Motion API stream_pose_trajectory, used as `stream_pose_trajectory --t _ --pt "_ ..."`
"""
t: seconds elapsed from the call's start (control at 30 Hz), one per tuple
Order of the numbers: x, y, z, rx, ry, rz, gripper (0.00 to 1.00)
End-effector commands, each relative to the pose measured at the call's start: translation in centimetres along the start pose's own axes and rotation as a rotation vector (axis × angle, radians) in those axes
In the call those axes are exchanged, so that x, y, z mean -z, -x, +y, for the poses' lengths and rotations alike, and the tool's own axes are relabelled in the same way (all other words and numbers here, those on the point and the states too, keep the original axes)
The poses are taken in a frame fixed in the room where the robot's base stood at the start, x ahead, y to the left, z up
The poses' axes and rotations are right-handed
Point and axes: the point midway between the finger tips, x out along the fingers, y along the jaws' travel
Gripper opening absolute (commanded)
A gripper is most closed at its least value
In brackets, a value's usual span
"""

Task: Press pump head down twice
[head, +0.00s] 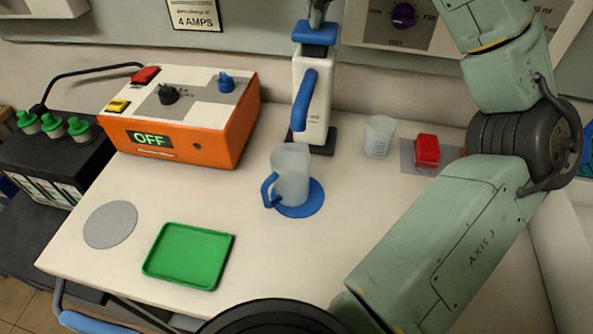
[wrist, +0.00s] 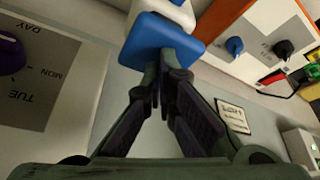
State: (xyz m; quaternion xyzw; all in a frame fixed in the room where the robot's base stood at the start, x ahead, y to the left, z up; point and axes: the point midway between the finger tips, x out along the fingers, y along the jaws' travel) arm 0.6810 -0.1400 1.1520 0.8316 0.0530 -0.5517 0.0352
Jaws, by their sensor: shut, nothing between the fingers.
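The pump dispenser (head: 312,85) stands upright at the back middle of the table, with a white body, a blue curved piece on its front and a dark base. My gripper (head: 317,20) is directly above the head, pointing down, mostly cut off by the picture's top edge. In the wrist view the shut, empty fingertips (wrist: 162,68) overlap the blue pump head (wrist: 150,38). They are at or very near its top; contact is not certain.
A clear jug (head: 291,172) with a blue handle stands on a blue disc before the dispenser. An orange control box (head: 185,143) reading OFF is to the left, a clear cup (head: 379,137) and red block (head: 427,150) to the right. A green tray (head: 188,256) lies in front.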

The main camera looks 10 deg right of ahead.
Motion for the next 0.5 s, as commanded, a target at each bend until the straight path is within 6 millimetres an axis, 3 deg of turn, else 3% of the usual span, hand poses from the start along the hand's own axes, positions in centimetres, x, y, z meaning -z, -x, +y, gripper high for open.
stream_pose_trajectory --t 0.5 --pt "1.2 2.9 0.0 0.0 0.0 0.0 0.0"
